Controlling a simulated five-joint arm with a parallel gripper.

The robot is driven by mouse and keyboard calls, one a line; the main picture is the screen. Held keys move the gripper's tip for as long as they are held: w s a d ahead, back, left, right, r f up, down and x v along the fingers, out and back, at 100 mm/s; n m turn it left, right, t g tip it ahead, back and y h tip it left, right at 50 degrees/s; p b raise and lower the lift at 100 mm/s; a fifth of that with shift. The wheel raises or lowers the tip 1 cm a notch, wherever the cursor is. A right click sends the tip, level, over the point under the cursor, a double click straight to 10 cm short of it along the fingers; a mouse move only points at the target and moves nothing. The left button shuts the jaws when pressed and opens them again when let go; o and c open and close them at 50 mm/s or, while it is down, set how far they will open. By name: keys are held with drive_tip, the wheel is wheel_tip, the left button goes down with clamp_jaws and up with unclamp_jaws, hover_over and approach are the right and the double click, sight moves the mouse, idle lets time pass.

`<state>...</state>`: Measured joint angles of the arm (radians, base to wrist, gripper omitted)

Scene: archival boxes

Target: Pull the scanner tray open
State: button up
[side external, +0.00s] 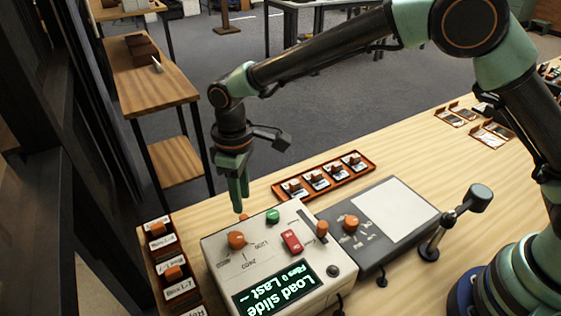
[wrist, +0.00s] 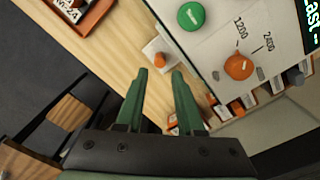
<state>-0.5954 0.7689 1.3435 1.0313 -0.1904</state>
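The scanner (side external: 275,262) is a cream box on the wooden bench, with a green lit display reading "Load slide". Its top also shows in the wrist view (wrist: 215,55), with a green button and an orange dial. A small orange knob (wrist: 160,59) on a pale base sits beside the scanner's edge; I cannot tell for sure that it belongs to the tray. The tray itself is not clearly visible. My gripper (wrist: 160,73) points at this knob with its green fingers apart and nothing between them. In the side view my gripper (side external: 239,209) is above the scanner's far edge.
A grey device (side external: 375,228) with a white panel stands right of the scanner. An orange rack of slides (side external: 325,176) lies behind it. Labelled boxes (side external: 168,262) line the scanner's left side. Bare bench (side external: 420,150) shows at the back right.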

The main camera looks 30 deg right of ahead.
sight(244, 216)
wheel_tip(244, 216, down, 6)
drive_tip(key=shift+r, duration=0.15)
drive_tip(key=shift+c, duration=0.4)
clamp_jaws()
idle(1.2)
